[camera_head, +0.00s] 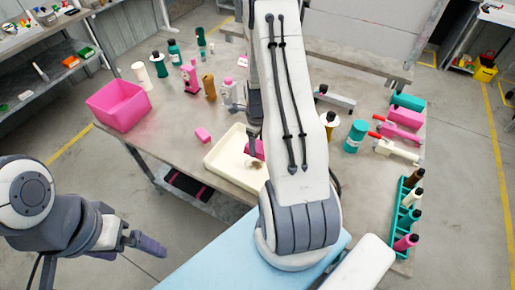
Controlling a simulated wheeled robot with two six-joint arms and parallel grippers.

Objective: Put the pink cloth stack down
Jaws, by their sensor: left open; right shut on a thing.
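A pink piece (256,150), which looks like the pink cloth stack, shows partly at the right side of the cream tray (222,163). My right arm hides the rest of it. My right gripper (254,134) points down just above the tray and is shut on this pink stack. Its fingertips are mostly hidden, and I cannot tell whether the stack touches the tray floor. A small brownish patch lies in the tray beside it. My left gripper (130,248) is open and empty, low at the left, off the table's front edge.
A pink bin (119,106) stands at the table's left, with a small pink block (203,135) between it and the tray. Several bottles line the back. A green rack of bottles (405,215) and pink-and-teal tools (404,117) stand at the right. Bare table surrounds the block.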

